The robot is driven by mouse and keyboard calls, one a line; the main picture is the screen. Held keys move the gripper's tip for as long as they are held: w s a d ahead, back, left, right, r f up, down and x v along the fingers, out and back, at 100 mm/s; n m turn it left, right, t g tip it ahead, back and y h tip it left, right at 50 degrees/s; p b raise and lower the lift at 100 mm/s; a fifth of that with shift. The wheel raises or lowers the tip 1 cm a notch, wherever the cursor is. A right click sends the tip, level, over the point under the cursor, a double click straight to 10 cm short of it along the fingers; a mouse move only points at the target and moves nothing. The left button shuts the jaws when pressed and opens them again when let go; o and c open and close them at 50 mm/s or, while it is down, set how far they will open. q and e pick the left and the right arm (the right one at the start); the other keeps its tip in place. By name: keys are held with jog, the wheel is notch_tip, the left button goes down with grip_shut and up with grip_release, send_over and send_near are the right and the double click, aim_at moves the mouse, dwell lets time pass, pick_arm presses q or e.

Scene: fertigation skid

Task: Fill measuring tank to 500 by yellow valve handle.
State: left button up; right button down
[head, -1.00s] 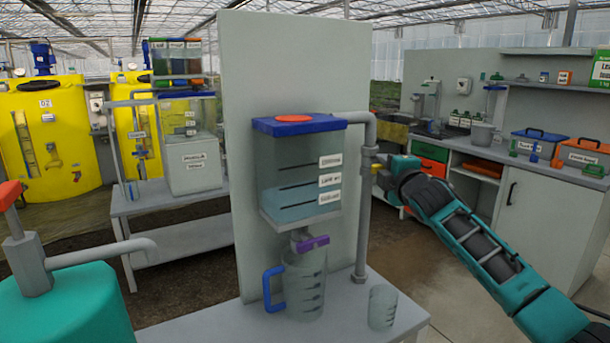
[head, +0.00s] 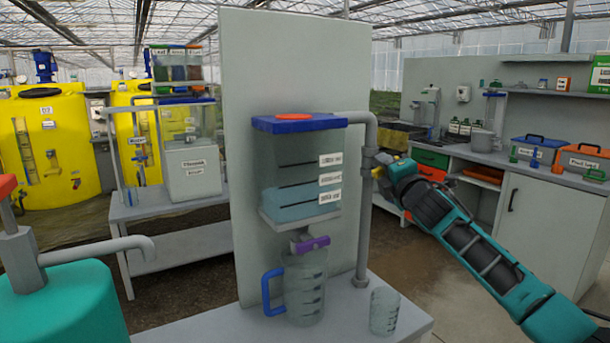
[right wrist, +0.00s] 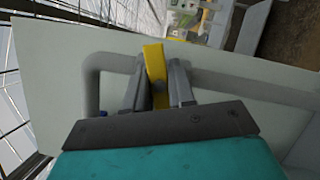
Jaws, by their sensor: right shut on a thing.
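The measuring tank (head: 300,172) is a clear box with a blue lid and three labelled marks, fixed to a grey panel. Bluish water stands in its lower part, close to the lowest label; the exact level is hard to read. The yellow valve handle (right wrist: 153,60) sits on the grey pipe right of the tank. My right gripper (right wrist: 157,88) is shut on it, one finger on each side, and the handle lies across the pipe. In the head view the gripper (head: 383,171) largely hides the handle. My left gripper is not in view.
A purple valve handle (head: 312,244) is under the tank, above a clear jug (head: 306,285) with a blue handle. A small beaker (head: 384,311) stands right of it on the bench. A teal vessel with a grey spout (head: 95,251) stands at the lower left.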

jog(key=shift+r+m+p, duration=0.3)
jog(key=shift+r+p, duration=0.05)
jog(key=shift+p, duration=0.45)
jog(key=m+g+p, duration=0.1)
jog(key=m+p, duration=0.2)
jog(key=p, duration=0.2)
jog(key=shift+h+p, duration=0.3)
jog(key=shift+p, duration=0.05)
jog(key=shift+f+m+p, duration=0.1)
jog(key=shift+m+p, duration=0.3)
jog(key=shift+f+m+g, duration=0.25)
jog(key=shift+m+g, duration=0.05)
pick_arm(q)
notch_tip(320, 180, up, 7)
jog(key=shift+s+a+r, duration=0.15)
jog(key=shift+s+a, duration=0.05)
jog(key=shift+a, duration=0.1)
pick_arm(e)
jog(key=c, duration=0.9)
grip_release()
